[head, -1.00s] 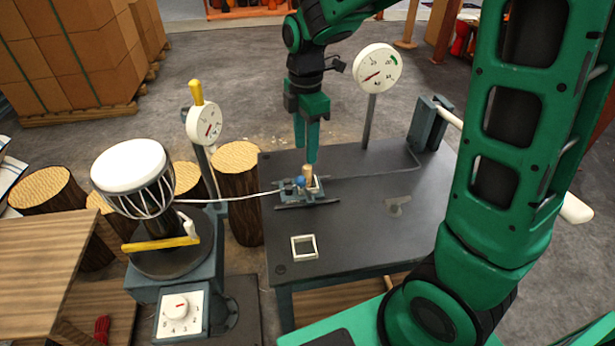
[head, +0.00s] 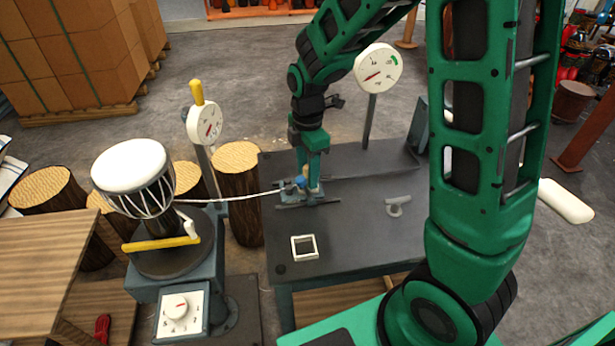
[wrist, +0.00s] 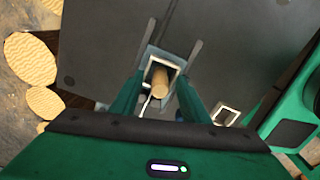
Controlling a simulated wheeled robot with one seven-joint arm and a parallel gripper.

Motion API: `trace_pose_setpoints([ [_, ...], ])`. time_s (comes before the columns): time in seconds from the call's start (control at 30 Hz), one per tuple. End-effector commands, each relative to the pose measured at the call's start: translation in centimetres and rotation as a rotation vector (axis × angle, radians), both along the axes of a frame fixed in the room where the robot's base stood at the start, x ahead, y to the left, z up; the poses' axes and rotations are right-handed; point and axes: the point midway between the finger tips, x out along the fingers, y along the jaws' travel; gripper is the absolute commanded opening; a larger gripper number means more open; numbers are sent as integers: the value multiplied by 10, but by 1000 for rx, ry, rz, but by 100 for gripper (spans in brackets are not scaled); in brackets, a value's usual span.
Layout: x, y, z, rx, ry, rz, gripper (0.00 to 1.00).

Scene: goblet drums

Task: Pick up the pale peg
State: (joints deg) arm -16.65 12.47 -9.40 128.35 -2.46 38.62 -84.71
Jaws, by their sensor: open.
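The pale peg (wrist: 160,82) is a short light-wood cylinder, standing in a square pale-rimmed socket on a small blue-grey fixture (head: 291,198) on the dark table. My gripper (head: 313,188) is lowered at the fixture, its fingers pointing down. In the wrist view the two green fingers of my gripper (wrist: 158,92) are apart, one on each side of the peg, with gaps visible. In the head view the fingers mostly hide the peg. A white cord runs from the fixture to the goblet drum (head: 133,165).
A pale square frame (head: 293,248) lies on the table (head: 350,235) nearer me. A grey hooked piece (head: 397,206) lies to the right. A round dial (head: 379,68) stands on a post behind. A second dial (head: 205,122) with a yellow top stands left, by the drum.

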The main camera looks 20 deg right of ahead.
Motion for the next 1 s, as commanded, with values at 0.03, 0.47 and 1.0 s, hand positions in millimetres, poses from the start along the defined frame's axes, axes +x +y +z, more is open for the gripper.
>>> trace_pose_setpoints([
  [0.03, 0, 0, 0, 0, 0, 0, 42],
  [0.47, 0, 0, 0, 0, 0, -1, 0],
  [1.0, 1, -1, 73, 1, -5, -1, 0],
])
